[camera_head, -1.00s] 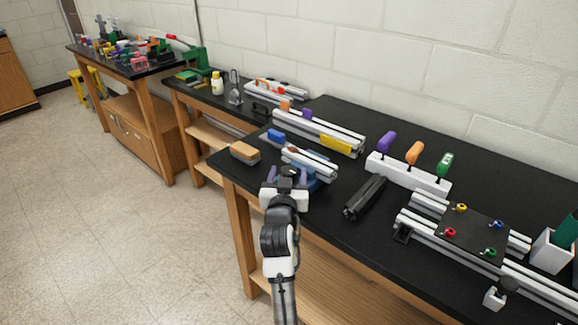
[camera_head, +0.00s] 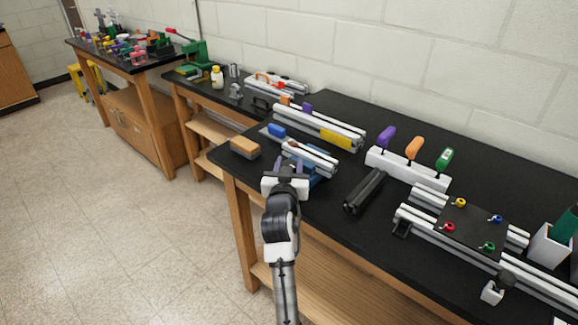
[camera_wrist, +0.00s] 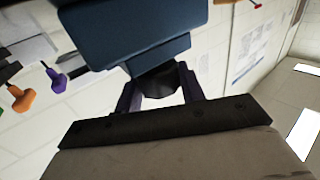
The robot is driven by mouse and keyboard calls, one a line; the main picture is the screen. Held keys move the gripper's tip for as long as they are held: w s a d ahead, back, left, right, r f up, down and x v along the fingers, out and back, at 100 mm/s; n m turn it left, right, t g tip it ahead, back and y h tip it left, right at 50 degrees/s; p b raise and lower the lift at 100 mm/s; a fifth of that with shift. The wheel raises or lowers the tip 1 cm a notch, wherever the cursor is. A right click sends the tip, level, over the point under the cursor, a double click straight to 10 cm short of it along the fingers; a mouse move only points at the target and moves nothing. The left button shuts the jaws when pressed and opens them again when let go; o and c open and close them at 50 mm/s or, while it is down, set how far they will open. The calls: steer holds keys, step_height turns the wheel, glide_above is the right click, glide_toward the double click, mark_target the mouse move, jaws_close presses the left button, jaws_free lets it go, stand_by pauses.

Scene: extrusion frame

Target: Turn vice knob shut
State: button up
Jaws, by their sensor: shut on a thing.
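The blue vice (camera_head: 318,181) stands at the near left edge of the black bench, with a silver extrusion piece (camera_head: 310,157) on top of it. In the wrist view the vice body (camera_wrist: 140,28) fills the top. Its dark knob (camera_wrist: 160,84) sits below the blue block, between my two purple fingers. My gripper (camera_head: 289,166) is at the near side of the vice, with its fingers shut on the knob's sides. In the head view the knob is mostly hidden by my gripper.
An orange-topped block (camera_head: 245,147) lies left of the vice. A dark bar (camera_head: 365,190) lies to the right. Behind are a rail with a yellow part (camera_head: 341,139) and a white holder with coloured handles (camera_head: 408,170). The bench's right side holds a black plate assembly (camera_head: 468,227).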

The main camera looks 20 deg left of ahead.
steer(key=m+h+b, duration=0.1)
steer(key=h+b, duration=0.1)
steer(key=shift+a+f+b, duration=0.1)
steer(key=shift+f+b, duration=0.1)
steer(key=shift+b, duration=0.2)
steer(key=shift+r+m+t+h+b, duration=0.15)
steer(key=shift+m+t+h+b, duration=0.15)
steer(key=shift+m+h+b, duration=0.25)
steer(key=o, duration=1)
steer(key=shift+s, duration=0.1)
steer(key=s+b, duration=0.1)
steer(key=s, duration=0.3)
steer(key=s+b, duration=0.1)
steer(key=s, duration=0.4)
steer(key=s+d+b, duration=0.1)
steer(key=s, duration=0.3)
steer(key=shift+s+b, duration=0.3)
